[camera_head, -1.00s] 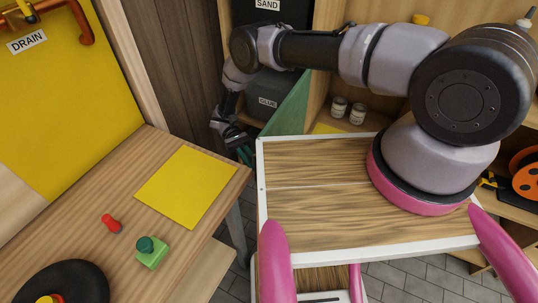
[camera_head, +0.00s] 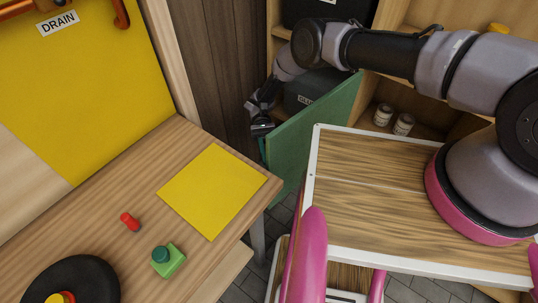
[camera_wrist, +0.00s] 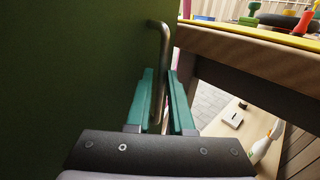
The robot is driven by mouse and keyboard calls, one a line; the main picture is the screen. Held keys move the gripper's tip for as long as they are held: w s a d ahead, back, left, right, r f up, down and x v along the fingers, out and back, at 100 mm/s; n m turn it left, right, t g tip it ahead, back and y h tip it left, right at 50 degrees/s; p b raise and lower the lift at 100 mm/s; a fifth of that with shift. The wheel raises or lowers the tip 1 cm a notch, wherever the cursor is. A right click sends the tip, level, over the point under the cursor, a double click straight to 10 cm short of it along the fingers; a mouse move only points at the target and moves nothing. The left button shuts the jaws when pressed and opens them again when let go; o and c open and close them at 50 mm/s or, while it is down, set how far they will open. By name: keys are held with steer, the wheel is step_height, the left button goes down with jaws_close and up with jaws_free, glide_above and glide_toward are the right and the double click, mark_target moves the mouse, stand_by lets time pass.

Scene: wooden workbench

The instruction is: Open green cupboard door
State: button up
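The green cupboard door (camera_head: 315,125) stands swung out from the shelving, at an angle behind the wood-topped surface of my body. It fills the left of the wrist view (camera_wrist: 75,70). Its bent metal handle (camera_wrist: 164,45) runs down between the two teal fingers of my gripper (camera_wrist: 163,92). In the head view my gripper (camera_head: 263,136) is at the door's outer left edge, small and partly hidden.
A wooden workbench (camera_head: 120,175) with a yellow sheet (camera_head: 212,190), a red peg (camera_head: 130,222) and a green block (camera_head: 168,261) stands at left. In the wrist view its edge is close right of my gripper. A spray bottle (camera_wrist: 264,146) stands lower down. Shelves hold two jars (camera_head: 383,115).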

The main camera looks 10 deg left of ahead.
steer(key=shift+o, duration=0.8)
step_height(320, 180, up, 10)
steer(key=shift+r, duration=0.1)
stand_by(0.3)
